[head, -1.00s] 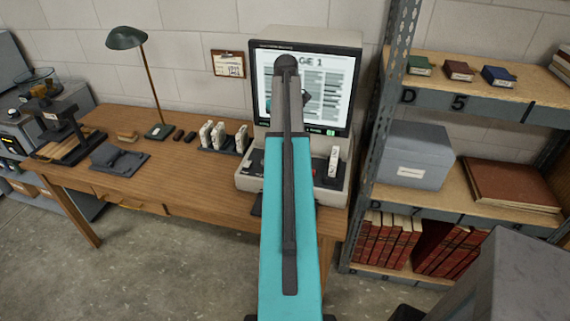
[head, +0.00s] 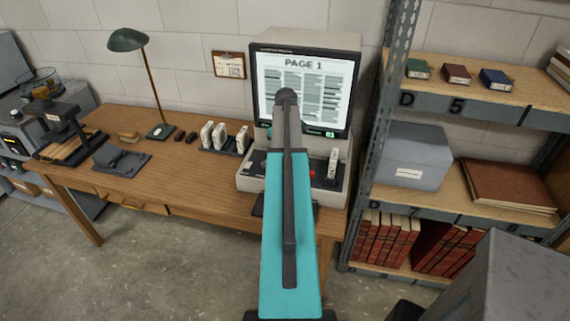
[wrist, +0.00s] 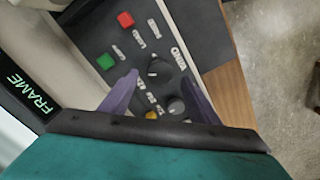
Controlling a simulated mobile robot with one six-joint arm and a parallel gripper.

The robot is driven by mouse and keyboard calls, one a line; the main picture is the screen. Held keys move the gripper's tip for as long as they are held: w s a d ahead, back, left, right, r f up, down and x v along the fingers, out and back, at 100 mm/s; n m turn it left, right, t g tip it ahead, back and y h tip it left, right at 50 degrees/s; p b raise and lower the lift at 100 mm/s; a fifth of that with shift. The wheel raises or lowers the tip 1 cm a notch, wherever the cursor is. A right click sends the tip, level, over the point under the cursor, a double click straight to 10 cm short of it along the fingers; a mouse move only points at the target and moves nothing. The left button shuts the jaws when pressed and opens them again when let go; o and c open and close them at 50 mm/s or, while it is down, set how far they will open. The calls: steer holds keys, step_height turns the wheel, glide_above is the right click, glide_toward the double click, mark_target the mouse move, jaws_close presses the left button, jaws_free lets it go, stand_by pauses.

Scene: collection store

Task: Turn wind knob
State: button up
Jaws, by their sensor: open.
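The microfilm reader (head: 345,150) stands at the right end of the wooden desk, its lit screen (head: 303,85) showing "PAGE 1". My gripper (wrist: 158,75) is open over the panel, with one purple finger on each side of the knobs. I cannot tell whether it touches either. In the head view my arm hides the gripper and the knobs.
The panel also has a red button (wrist: 125,19), a green button (wrist: 105,61) and a yellow button (wrist: 150,115) by the left finger. A metal shelf post (head: 375,130) stands close right of the reader. White boxes (head: 220,137) stand to its left.

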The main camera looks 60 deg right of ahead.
steer(key=shift+f+p, duration=0.45)
steer(key=shift+f, duration=1.45)
steer(key=shift+c, duration=0.3)
steer(key=c, duration=1)
